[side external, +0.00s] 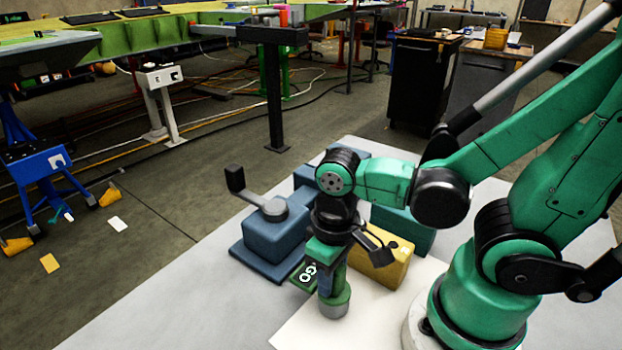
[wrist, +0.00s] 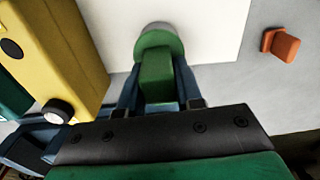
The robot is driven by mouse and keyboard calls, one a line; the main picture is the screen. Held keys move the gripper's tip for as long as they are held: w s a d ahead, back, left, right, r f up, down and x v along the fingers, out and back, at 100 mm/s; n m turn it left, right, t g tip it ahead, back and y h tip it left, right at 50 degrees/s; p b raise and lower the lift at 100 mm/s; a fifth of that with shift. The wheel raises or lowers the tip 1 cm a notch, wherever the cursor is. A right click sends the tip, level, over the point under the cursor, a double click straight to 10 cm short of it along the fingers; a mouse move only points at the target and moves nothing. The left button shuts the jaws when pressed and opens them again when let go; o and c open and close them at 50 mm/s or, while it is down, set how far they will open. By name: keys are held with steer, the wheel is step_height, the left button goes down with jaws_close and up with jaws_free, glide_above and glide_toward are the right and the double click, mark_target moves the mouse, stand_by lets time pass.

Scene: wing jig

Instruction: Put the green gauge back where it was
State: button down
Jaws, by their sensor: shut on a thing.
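The green gauge (side external: 334,290) hangs upright under my gripper (side external: 327,262), with a grey band near its lower end. In the wrist view the green gauge (wrist: 158,48) points away from my gripper (wrist: 157,88), its green block between the two bluish fingers. My gripper is shut on it. The gauge's lower end is over the white sheet (side external: 375,315); I cannot tell whether it touches. A dark green plate marked "GO" (side external: 305,274) shows just left of the gauge. I cannot tell whether it belongs to the gauge.
A blue block with a grey top and dark lever (side external: 274,236) stands on the left. A yellow block (side external: 385,262) and a teal block (side external: 405,230) stand close to the right and behind. An orange piece (wrist: 281,45) lies beyond the sheet. The table's front left is clear.

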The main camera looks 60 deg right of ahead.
steer(key=shift+f, duration=0.25)
steer(key=shift+f, duration=0.15)
steer(key=c, duration=0.6)
jaws_free()
step_height(320, 180, up, 12)
steer(key=w+d+t, duration=0.1)
steer(key=w+t, duration=0.1)
steer(key=w+d+f+t, duration=0.1)
steer(key=w+t, duration=0.1)
steer(key=w, duration=0.1)
steer(key=w+d+f+t, duration=0.1)
steer(key=w+d+t, duration=0.1)
steer(key=w+t, duration=0.1)
steer(key=shift+f, duration=0.15)
